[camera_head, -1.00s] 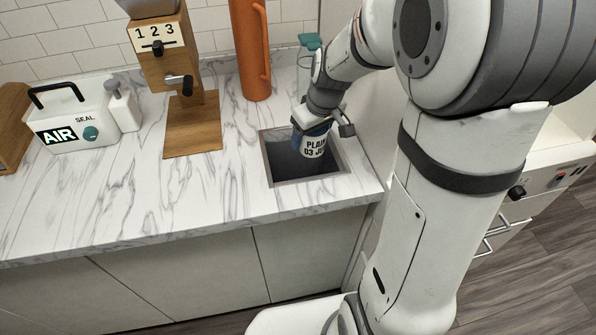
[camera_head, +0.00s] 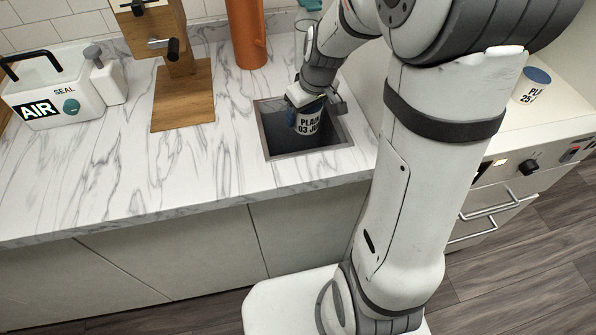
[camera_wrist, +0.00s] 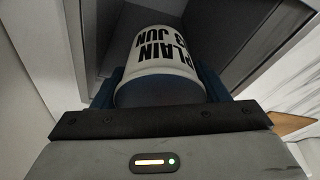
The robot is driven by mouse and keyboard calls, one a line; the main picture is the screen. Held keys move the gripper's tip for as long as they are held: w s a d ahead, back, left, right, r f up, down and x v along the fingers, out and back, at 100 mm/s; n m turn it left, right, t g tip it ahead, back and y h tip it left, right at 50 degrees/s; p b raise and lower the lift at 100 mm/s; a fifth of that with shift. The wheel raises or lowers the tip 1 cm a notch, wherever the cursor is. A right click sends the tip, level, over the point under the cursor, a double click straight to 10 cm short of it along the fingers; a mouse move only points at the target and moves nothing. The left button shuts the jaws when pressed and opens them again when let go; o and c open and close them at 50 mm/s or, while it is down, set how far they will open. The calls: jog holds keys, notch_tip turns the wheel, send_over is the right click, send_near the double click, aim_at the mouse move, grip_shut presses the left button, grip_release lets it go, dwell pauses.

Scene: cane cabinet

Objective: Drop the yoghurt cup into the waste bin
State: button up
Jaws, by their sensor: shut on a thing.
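The yoghurt cup (camera_head: 307,123) is white with a blue lid and black print reading PLAIN 03 JUN. My gripper (camera_head: 313,104) is shut on it. The cup hangs lid up at the square, grey-rimmed opening in the counter, which looks like the waste bin (camera_head: 268,136). In the wrist view the cup (camera_wrist: 167,52) sits between my blue fingers (camera_wrist: 158,88), with the dark opening (camera_wrist: 120,25) beyond it. How far the cup reaches below the rim is hard to tell. A second cup (camera_head: 533,88), marked PLA and 25, stands on the white unit at right.
The marble counter (camera_head: 100,175) is clear in front. The white unit (camera_head: 500,140) has knobs and handles.

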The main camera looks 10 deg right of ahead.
jog(key=o, duration=1.1)
jog(key=shift+o, duration=0.2)
jog(key=v, duration=0.8)
jog(key=shift+f, duration=0.1)
jog(key=s+r+m+h+p, duration=0.1)
jog(key=s+m, duration=0.3)
jog(key=s, duration=1.3)
jog(key=shift+a+r+m, duration=0.3)
jog(key=shift+a+r, duration=0.05)
jog(key=shift+a, duration=0.1)
